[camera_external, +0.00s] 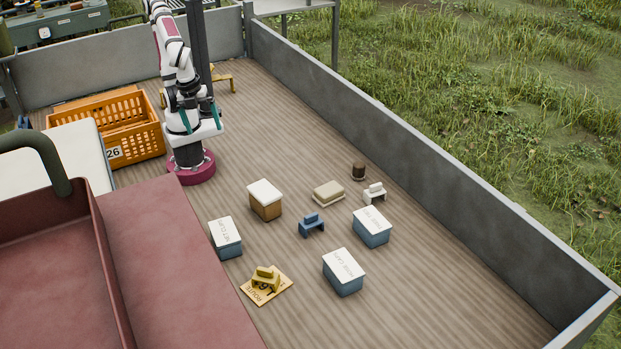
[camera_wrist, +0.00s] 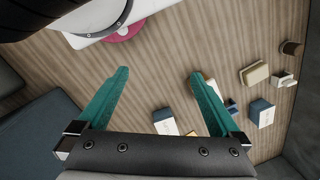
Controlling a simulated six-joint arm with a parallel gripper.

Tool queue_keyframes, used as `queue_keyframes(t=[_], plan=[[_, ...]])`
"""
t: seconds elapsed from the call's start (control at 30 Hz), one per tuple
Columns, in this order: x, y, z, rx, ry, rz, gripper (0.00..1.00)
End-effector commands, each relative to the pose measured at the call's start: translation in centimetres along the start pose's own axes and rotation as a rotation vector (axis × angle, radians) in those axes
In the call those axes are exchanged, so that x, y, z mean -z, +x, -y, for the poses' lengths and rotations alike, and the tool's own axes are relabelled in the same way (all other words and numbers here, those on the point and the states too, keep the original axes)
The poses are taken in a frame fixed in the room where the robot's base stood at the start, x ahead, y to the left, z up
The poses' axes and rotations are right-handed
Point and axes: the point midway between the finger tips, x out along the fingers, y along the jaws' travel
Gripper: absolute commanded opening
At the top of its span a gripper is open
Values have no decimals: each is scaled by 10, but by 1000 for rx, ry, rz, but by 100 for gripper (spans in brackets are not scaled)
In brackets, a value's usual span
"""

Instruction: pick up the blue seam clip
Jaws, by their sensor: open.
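The blue seam clip (camera_external: 312,225) stands on the wooden deck in the middle of the group of small objects. In the wrist view a small dark blue shape (camera_wrist: 232,106), which looks like the clip, shows just right of the right finger, partly hidden. My gripper (camera_wrist: 160,72) is open, with two teal fingers spread apart and nothing between them but bare deck. In the external view my gripper (camera_external: 199,126) is folded back close to my base, well away from the clip and above the deck.
A tan box with white lid (camera_external: 265,200), beige block (camera_external: 328,193), white clip (camera_external: 374,193) and brown cylinder (camera_external: 359,171) surround it. Grey walls (camera_external: 420,145) edge the deck.

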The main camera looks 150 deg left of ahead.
Motion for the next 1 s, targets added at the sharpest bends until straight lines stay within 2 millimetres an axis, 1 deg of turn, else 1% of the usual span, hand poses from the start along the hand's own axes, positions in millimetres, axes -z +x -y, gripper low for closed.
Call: queue_keyframes(t=[0.13, 0.27, 0.3, 0.4, 0.67, 0.73, 0.77, 0.87, 0.9, 0.97, 1.0], plan=[[0, 0, 0, 0, 0, 0, 100], [0, 0, 0, 0, 0, 0, 77], [0, 0, 0, 0, 0, 0, 69], [0, 0, 0, 0, 0, 0, 54], [1, 0, 1, 2, 3, 4, 54], [7, -4, 10, 15, 34, 37, 54], [12, -6, 18, 26, 59, 63, 54], [47, -14, 57, 91, 196, 199, 54], [67, -13, 75, 126, 265, 265, 54], [101, -7, 102, 182, 370, 367, 54], [126, 1, 118, 221, 442, 436, 54]])
